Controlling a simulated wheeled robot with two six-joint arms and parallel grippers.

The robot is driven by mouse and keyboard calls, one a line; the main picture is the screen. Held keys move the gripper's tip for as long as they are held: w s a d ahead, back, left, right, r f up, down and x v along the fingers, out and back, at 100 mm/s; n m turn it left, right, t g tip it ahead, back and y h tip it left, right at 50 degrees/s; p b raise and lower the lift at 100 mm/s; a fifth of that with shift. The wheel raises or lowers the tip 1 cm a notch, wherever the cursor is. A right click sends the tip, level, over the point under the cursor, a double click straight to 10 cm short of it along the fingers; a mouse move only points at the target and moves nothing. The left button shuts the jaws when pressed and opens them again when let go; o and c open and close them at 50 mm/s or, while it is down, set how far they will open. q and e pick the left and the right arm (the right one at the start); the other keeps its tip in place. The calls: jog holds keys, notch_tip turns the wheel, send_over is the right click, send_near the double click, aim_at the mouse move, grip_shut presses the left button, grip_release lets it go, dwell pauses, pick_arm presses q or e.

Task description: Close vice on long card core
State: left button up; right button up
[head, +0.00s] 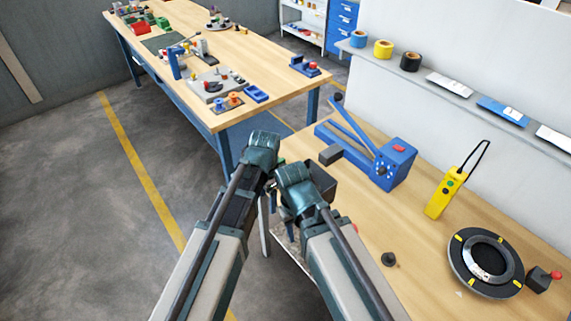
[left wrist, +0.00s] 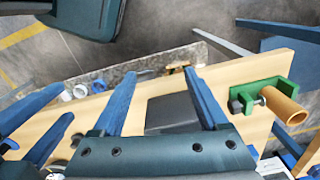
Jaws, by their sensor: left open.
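The vice (left wrist: 243,97), green with a grey screw end, is at the table's far edge on the right of the left wrist view. The card core (left wrist: 284,106), a short brown tube, is at the vice, with its open end towards the lower right. I cannot tell whether the jaws touch it. My left gripper (left wrist: 160,72) is open and empty; its two blue fingers point away from the camera, left of the vice and apart from it. In the head view my left gripper (head: 263,150) and right gripper (head: 293,180) sit close together, fingertips hidden.
A dark box (left wrist: 172,112) lies beyond and between my left fingers. A blue tool with long bars (head: 392,165), a yellow handheld device (head: 443,192) and a black ring (head: 460,262) are on the table to the right. A second bench (head: 225,115) stands behind.

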aim_at(282, 165)
pick_arm(q)
jog(key=w+d+r+m+p, duration=0.1)
jog(key=w+m, duration=0.7)
jog(key=w, duration=0.3)
jog(key=w+d+r+m+h+p, duration=0.1)
jog(key=w+d+r+m, duration=0.1)
jog(key=w+m, duration=0.6)
jog(key=w, duration=0.3)
jog(key=shift+d+t+h, duration=0.2)
jog(key=shift+t+h, duration=0.1)
jog(key=shift+t, duration=0.1)
jog(key=f+b, duration=0.4)
jog(key=d+f+b, duration=0.1)
jog(key=f+b, duration=0.3)
jog(key=f, duration=0.1)
jog(key=w+f+b, duration=0.1)
jog(key=f+b, duration=0.3)
jog(key=b, duration=0.1)
jog(key=shift+w+d+f, duration=0.1)
jog(key=shift+d+f, duration=0.2)
jog(key=shift+d, duration=0.1)
